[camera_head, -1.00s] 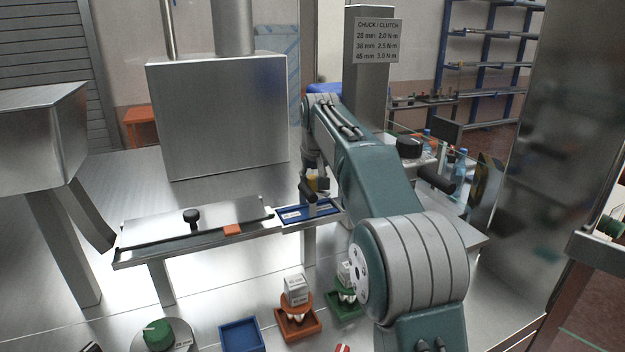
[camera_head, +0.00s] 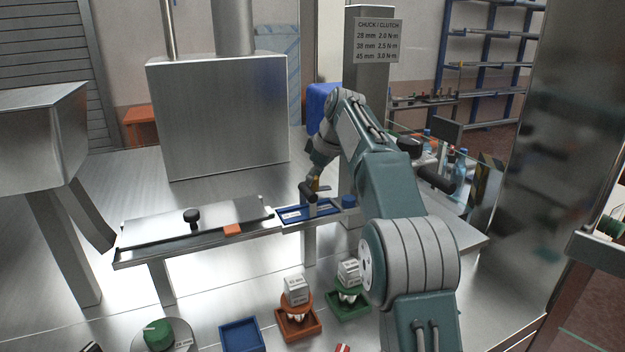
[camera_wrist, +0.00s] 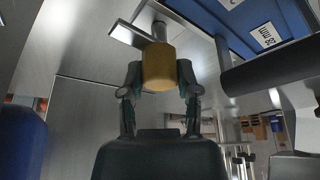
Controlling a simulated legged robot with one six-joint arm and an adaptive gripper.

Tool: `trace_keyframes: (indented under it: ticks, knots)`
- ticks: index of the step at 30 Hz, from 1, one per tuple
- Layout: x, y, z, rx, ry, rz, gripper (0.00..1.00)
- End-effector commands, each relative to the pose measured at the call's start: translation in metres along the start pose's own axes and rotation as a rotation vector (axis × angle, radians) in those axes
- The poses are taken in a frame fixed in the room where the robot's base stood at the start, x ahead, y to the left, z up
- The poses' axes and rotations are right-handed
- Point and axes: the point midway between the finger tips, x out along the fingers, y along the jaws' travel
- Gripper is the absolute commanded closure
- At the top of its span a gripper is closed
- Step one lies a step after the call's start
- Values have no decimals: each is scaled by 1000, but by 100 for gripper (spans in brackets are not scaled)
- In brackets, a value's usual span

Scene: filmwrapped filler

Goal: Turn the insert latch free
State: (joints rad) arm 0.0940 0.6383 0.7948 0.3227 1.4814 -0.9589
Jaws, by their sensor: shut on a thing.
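The blue insert (camera_head: 289,216) with a white label sits at the right end of the metal rail, with a black handle (camera_head: 307,192) over it. In the wrist view, the insert's blue face (camera_wrist: 222,28) and label show at the upper right. A yellow cylindrical knob (camera_wrist: 158,68) on a short metal stem with a flat metal bar (camera_wrist: 130,36) appears to be the latch. My gripper (camera_wrist: 159,80) is shut on this knob, one finger on each side. In the head view the knob (camera_head: 315,183) is small beside the black handle, and my fingers are hard to make out.
A metal cover with a black knob (camera_head: 190,216) and an orange block (camera_head: 232,229) lie on the rail. Below are a blue tray (camera_head: 241,336), orange tray (camera_head: 297,323) and green tray (camera_head: 348,305). A dark horizontal bar (camera_wrist: 270,68) passes close right of my gripper.

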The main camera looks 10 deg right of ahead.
Motion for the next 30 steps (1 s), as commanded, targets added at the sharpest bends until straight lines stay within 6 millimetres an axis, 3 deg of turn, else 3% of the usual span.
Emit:
trace_keyframes:
  ticks: [9,24,25,27,30]
  knots:
    - [3,1,1,-98,-3,-43,100]
    - [3,1,1,-114,-4,-50,100]
    - [3,1,1,-114,-4,-50,53]
    - [3,1,1,-114,-4,-50,23]
    - [2,0,1,-114,-3,-49,23]
